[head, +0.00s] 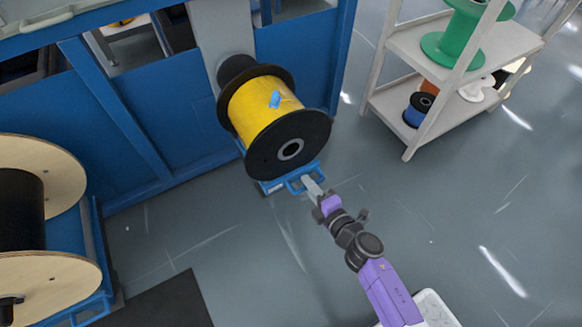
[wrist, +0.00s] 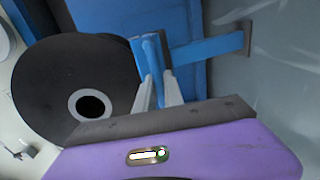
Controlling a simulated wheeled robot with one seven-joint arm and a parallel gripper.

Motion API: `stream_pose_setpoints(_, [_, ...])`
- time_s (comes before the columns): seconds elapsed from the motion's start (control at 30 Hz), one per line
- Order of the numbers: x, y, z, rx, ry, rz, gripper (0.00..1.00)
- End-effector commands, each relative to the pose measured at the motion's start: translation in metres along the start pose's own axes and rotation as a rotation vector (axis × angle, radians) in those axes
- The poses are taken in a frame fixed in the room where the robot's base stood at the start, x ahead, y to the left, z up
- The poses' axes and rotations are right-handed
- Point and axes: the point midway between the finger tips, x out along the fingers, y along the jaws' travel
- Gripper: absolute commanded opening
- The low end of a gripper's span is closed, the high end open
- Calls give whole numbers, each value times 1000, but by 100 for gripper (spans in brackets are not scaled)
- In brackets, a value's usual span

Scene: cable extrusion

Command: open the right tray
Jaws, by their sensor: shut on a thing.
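The right tray (head: 272,187) is a low blue frame under a spool of yellow cable (head: 262,105) with black flanges. The tray's blue handle (head: 318,174) sticks out at its front. My gripper (head: 313,188) reaches the handle from the lower right. In the wrist view, my gripper's two grey fingers (wrist: 160,92) are closed around a blue bar of the handle (wrist: 150,52). The spool's black flange (wrist: 75,88) is close to the left of the fingers. Most of the tray is hidden by the spool.
A wooden-flanged spool (head: 35,165) stands on another blue tray (head: 88,260) at the left. The blue machine frame (head: 150,100) rises behind. A grey shelf rack (head: 410,55) with spools stands at the upper right. A dark mat (head: 165,302) lies in front; the floor around the handle is clear.

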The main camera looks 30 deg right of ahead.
Motion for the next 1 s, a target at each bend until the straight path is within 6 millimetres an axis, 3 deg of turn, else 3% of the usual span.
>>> stream_pose_setpoints(0.03, [-16, -7, 1, 1, -2, -5, 0])
stream_pose_setpoints(0.2, [-58, -16, 1, 1, -3, -5, 0])
stream_pose_setpoints(0.5, [-112, -27, 0, 0, -2, -3, 0])
stream_pose_setpoints(0.73, [-130, -30, 1, 0, -2, -2, 0])
stream_pose_setpoints(1.0, [-134, -30, 0, 0, -2, -1, 0])
